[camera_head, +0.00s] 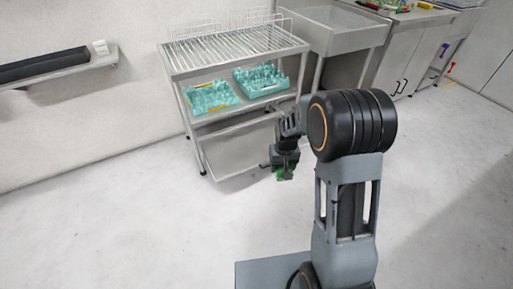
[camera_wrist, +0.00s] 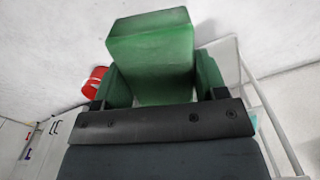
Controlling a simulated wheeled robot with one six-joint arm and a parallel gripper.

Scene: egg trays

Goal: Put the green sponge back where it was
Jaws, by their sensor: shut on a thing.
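The green sponge (camera_wrist: 152,60) is a block that fills the upper middle of the wrist view. My gripper (camera_wrist: 155,85) is shut on it, with one dark green finger on each side. In the head view my gripper (camera_head: 284,172) hangs low in front of the metal rack, above the floor.
A metal rack (camera_head: 236,122) holds two teal egg trays, one on the left (camera_head: 209,98) and one on the right (camera_head: 262,80). A metal sink table (camera_head: 345,27) stands to its right. A wall shelf (camera_head: 60,72) is at left. A red round object (camera_wrist: 95,82) shows in the wrist view. The floor at left is clear.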

